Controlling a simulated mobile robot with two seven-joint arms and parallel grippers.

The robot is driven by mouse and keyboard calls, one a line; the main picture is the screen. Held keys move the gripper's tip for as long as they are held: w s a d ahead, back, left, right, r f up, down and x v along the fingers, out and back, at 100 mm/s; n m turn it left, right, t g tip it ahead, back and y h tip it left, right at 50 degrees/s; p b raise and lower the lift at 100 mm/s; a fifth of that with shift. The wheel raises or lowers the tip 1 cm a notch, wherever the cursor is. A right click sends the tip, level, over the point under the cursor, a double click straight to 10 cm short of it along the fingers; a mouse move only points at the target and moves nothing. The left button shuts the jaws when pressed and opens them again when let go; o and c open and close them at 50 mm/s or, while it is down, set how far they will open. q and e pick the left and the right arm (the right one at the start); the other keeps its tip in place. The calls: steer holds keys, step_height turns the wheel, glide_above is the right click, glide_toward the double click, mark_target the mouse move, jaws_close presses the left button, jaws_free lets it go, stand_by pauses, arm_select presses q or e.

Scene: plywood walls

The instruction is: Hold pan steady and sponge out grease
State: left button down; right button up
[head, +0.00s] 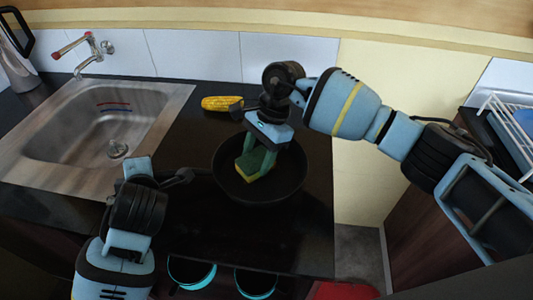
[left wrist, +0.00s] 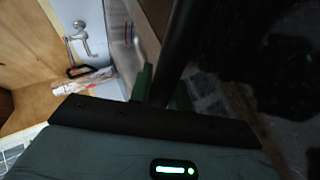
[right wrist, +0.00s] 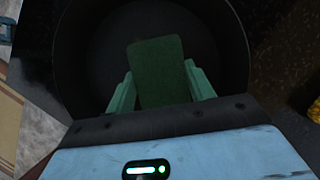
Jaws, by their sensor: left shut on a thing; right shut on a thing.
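The black frying pan (head: 229,184) sits on the dark counter near its front edge. It also shows in the right wrist view (right wrist: 225,45). My left gripper (head: 172,178) is at the pan's left side. In the left wrist view its green fingers close around the dark pan handle (left wrist: 180,50). The green and yellow sponge (head: 256,166) is inside the pan. My right gripper (head: 266,146) reaches down over the pan and is shut on the sponge, which shows between its fingers in the right wrist view (right wrist: 157,65). Contact between sponge and pan bottom is not clear. No grease is distinguishable.
A corn cob (head: 220,103) lies on the counter behind the pan. A steel sink (head: 60,145) with a tap (head: 85,55) is at left, and a kettle (head: 15,60) stands beyond it. A dish rack (head: 508,122) is at far right. Teal-rimmed round things (head: 256,284) are below the counter.

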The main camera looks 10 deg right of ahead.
steer(key=shift+a+f, duration=0.1)
steer(key=d, duration=0.3)
steer(key=shift+s, duration=0.75)
steer(key=shift+s+a, duration=0.2)
steer(key=shift+s, duration=0.5)
steer(key=shift+s+a, duration=0.15)
steer(key=shift+a, duration=0.1)
steer(key=shift+w+a+r, duration=0.1)
steer(key=shift+w+a, duration=0.15)
steer(key=shift+a, duration=0.5)
steer(key=shift+w+a+r, duration=0.1)
steer(key=shift+w+a, duration=0.15)
steer(key=shift+a, duration=0.5)
steer(key=shift+d+f, duration=0.15)
steer(key=shift+f, duration=0.05)
steer(key=d, duration=0.1)
steer(key=s+d, duration=0.1)
steer(key=d, duration=0.1)
step_height(320, 180, up, 8)
steer(key=shift+r, duration=0.15)
